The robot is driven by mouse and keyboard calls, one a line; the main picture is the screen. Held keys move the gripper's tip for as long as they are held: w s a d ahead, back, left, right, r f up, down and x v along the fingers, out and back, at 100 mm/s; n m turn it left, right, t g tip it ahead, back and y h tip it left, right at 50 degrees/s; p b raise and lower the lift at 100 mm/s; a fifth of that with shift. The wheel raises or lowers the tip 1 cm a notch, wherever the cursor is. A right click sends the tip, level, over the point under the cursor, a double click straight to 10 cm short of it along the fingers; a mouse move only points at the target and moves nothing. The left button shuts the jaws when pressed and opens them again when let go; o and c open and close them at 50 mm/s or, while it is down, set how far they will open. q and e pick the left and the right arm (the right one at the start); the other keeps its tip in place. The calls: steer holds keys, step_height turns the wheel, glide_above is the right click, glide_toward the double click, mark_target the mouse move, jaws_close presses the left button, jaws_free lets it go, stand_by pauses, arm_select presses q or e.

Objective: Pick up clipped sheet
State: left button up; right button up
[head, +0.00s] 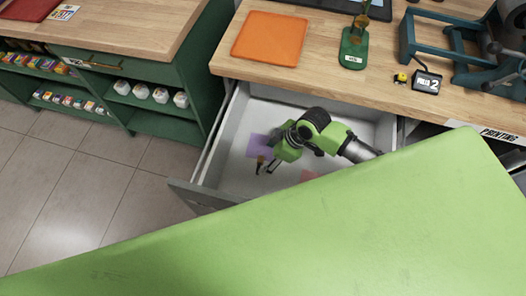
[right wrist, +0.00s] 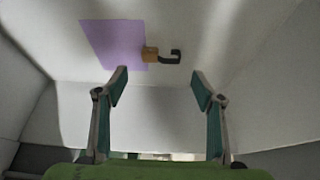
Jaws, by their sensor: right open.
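A purple sheet (right wrist: 112,44) lies flat on the floor of an open drawer, with a small brown clip (right wrist: 150,54) with a black hooked handle at its right edge in the right wrist view. In the head view the purple sheet (head: 257,144) is partly hidden by my right arm. My right gripper (right wrist: 160,74) is open and empty inside the drawer. Its fingertips show on either side of the clip's handle in the right wrist view, apart from clip and sheet. How high they are above the floor is unclear. My left gripper is not in view.
The drawer's (head: 209,152) pale walls stand close around my right gripper. A pink sheet (head: 309,175) lies in it to the right. The worktop (head: 385,92) above holds an orange mat (head: 270,38), a green tool (head: 353,48) and a dark press (head: 460,50).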

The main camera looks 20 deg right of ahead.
mark_target(259, 163)
steer(key=shift+x, duration=3.5)
steer(key=shift+w+d, duration=0.15)
steer(key=shift+d, duration=0.05)
steer(key=shift+c, duration=0.3)
steer(key=c, duration=0.6)
